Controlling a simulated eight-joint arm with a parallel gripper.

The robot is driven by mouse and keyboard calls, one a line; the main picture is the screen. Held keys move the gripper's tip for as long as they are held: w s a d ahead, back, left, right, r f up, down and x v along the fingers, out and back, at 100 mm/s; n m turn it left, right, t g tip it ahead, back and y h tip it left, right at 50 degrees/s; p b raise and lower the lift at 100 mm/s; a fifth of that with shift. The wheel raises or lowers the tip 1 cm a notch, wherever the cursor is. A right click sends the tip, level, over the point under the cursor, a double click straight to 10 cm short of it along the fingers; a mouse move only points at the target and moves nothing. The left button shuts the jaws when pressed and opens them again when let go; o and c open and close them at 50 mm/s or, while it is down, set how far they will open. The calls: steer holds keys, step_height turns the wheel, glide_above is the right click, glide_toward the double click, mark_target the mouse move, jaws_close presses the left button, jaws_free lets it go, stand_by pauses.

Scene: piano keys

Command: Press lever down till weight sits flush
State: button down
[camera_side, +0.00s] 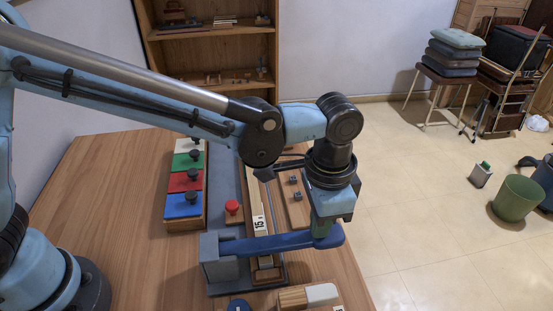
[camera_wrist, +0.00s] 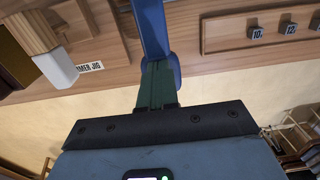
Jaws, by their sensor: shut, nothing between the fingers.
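The blue lever (camera_side: 285,243) runs from a grey block (camera_side: 219,258) on the left to a rounded end below my gripper. It also shows in the wrist view (camera_wrist: 151,28). My gripper (camera_side: 323,230) is shut and empty, with its green fingertips (camera_wrist: 157,84) pointing down at the lever's rounded end. The fingertips overlap the lever in both views; I cannot tell whether they press on it. A long wooden key (camera_side: 252,194) passes under the lever and bears a label reading 15 (camera_side: 259,224). Whether a weight sits flush there is not clear.
A wooden board (camera_side: 296,211) with small dark weights lies right of the key; 10 (camera_wrist: 256,33) and 12 (camera_wrist: 289,28) show on them. A red knob (camera_side: 232,207) stands left of the key. A white-tipped wooden piece (camera_side: 320,293) lies near the front.

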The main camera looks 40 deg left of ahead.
step_height(320, 180, up, 10)
stand_by(1.6)
steer(key=a+r+n+t+h, duration=0.1)
steer(key=a+n+t, duration=0.25)
steer(key=a, duration=1.15)
steer(key=s+a+f+n+t, duration=0.2)
steer(key=a, duration=0.5)
steer(key=s+a+f+n+t+y, duration=0.1)
steer(key=s+a+f+n, duration=0.2)
steer(key=a, duration=0.3)
steer(key=shift+a+t, duration=0.35)
